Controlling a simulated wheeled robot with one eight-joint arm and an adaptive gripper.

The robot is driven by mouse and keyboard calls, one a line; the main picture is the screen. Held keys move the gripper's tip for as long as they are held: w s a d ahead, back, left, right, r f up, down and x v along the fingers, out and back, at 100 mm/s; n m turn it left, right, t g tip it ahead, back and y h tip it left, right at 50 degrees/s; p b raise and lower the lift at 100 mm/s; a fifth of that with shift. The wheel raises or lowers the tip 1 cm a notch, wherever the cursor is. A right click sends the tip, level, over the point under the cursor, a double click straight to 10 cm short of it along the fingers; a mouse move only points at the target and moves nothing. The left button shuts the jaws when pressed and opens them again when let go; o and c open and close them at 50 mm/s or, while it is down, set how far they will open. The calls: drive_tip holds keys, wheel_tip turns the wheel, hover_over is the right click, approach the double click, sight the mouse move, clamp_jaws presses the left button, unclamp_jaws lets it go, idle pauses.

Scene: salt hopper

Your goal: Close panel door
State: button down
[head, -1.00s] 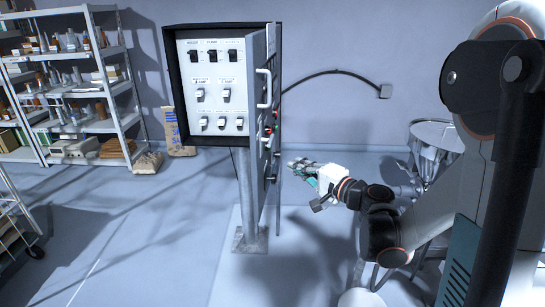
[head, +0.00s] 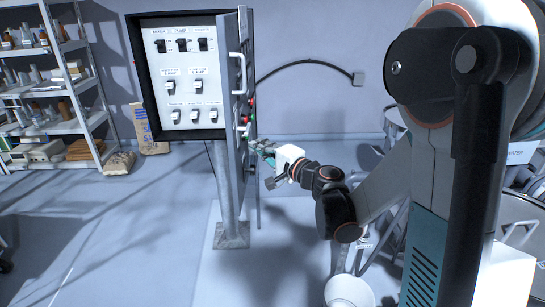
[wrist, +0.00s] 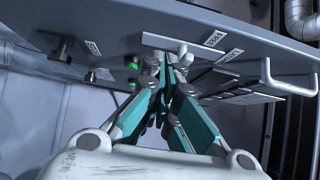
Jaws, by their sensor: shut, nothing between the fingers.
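The control panel box (head: 186,80) stands on a grey post, its switch face uncovered. The panel door (head: 243,55) stands open at the box's right side, seen almost edge-on, with handles and coloured buttons on its outer face. The door's face (wrist: 120,28) fills the upper wrist view, with labels, green lights and a handle. My gripper (head: 262,147) is at the right of the door, at its lower part. In the wrist view my gripper (wrist: 172,62) has its fingers together and empty, tips close to the door face. I cannot tell whether they touch.
Shelving (head: 55,85) with bottles and boxes stands at the left. A sack (head: 118,163) lies on the floor by it. A white bucket (head: 350,291) is at the lower right. The floor left of the post is clear.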

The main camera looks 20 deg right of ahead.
sight(236, 140)
drive_tip(key=shift+w+a+b, duration=0.2)
drive_tip(key=shift+w+a, duration=0.1)
drive_tip(key=shift+a, duration=0.55)
drive_tip(key=shift+w+a+b, duration=0.15)
drive_tip(key=shift+w+a, duration=0.1)
drive_tip(key=shift+a, duration=0.6)
